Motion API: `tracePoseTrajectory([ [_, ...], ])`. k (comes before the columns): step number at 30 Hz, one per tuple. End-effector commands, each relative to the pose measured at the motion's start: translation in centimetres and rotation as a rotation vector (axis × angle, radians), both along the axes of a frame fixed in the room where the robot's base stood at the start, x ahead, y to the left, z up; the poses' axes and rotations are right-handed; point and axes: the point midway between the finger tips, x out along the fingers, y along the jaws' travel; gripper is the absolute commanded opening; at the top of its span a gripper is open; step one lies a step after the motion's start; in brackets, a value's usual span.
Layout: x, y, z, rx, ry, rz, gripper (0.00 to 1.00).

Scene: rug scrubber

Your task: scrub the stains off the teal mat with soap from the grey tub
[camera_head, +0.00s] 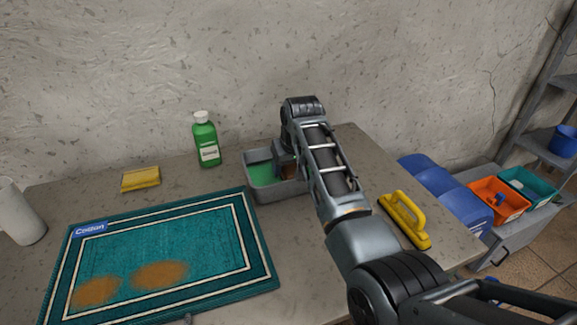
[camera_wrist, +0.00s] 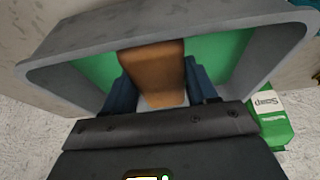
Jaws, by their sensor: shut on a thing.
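The teal mat (camera_head: 170,247) lies on the table at the left, with a "Cotton" label (camera_head: 90,228). Two orange-brown stains (camera_head: 160,275) (camera_head: 96,291) show near its front edge. The grey tub (camera_head: 279,191) stands right of the mat's far corner and holds green liquid (camera_head: 262,174). My gripper (camera_wrist: 160,88) is over the tub, pointing down into it. It is shut on a brown block (camera_wrist: 152,62), which lies between the blue fingers within the tub's walls. The block's lower end is hidden, so how deep it sits in the liquid cannot be told.
A green soap bottle (camera_head: 206,140) stands left of the tub by the wall. A yellow sponge-like block (camera_head: 141,179) lies behind the mat. A yellow-handled brush (camera_head: 406,219) lies right of my arm. A white cylinder (camera_head: 18,211) stands at the far left.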

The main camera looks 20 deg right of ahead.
Motion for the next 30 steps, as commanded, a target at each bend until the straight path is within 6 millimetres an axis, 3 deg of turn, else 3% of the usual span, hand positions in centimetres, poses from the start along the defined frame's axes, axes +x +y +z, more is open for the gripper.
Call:
tracePoseTrajectory([
  [11, -0.1, 0.0, 0.0, 0.000, 0.004, 0.000, 0.12],
  [30, 0.1, 0.0, 6.7, 0.000, -0.002, -0.001, 0.12],
])
